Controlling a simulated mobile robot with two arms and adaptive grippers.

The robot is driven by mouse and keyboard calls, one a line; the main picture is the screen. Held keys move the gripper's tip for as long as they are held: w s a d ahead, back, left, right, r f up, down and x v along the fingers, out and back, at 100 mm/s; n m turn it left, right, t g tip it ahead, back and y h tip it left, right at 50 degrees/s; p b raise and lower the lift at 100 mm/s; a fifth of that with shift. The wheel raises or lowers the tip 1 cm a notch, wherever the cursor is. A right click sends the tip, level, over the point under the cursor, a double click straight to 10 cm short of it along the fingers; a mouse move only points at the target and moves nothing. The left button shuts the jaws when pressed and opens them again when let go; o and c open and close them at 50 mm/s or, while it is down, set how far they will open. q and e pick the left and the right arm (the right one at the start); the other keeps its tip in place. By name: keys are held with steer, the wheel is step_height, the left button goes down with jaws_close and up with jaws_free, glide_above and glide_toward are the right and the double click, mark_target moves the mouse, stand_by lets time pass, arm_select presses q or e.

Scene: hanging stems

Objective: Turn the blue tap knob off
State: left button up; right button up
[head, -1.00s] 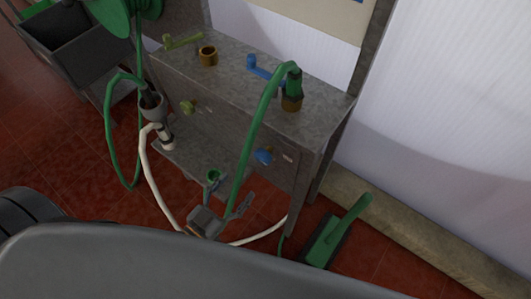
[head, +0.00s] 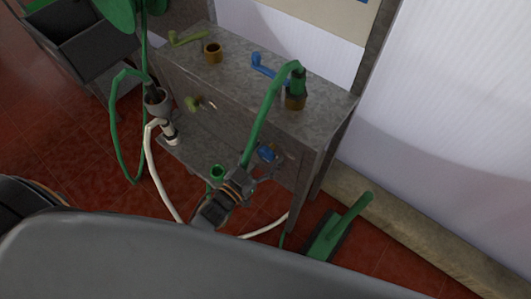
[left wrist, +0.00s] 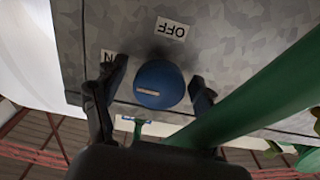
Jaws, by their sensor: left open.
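The blue tap knob (head: 267,153) is on the front face of the grey metal stand. In the left wrist view the round blue knob (left wrist: 158,84) has a pale line mark and sits between my two open fingers. An "OFF" label (left wrist: 171,30) and a partly hidden "ON" label (left wrist: 108,56) are on the panel beside it, upside down in this view. My left gripper (head: 264,168) is open, with fingers on either side of the knob; contact cannot be told. My right gripper is not in view.
A green hose (head: 262,105) arches from the stand top (head: 230,70) close by my left gripper and crosses the wrist view. A blue lever (head: 265,67) and an olive knob (head: 192,103) are on the stand. A green dustpan-like tool (head: 335,235) lies on the floor.

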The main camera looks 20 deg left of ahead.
arm_select(q)
steer(key=c, duration=1.1)
steer(key=shift+c, duration=0.2)
steer(key=shift+m, duration=0.3)
steer(key=m, duration=0.3)
steer(key=shift+m, duration=0.3)
steer(key=m, duration=0.4)
steer(key=shift+a+m, duration=0.1)
steer(key=shift+m, duration=0.2)
steer(key=m+b, duration=0.1)
steer(key=m, duration=0.3)
steer(key=m+b, duration=0.1)
steer(key=m, duration=0.3)
steer(key=shift+r+m, duration=0.1)
steer(key=shift+m, duration=0.2)
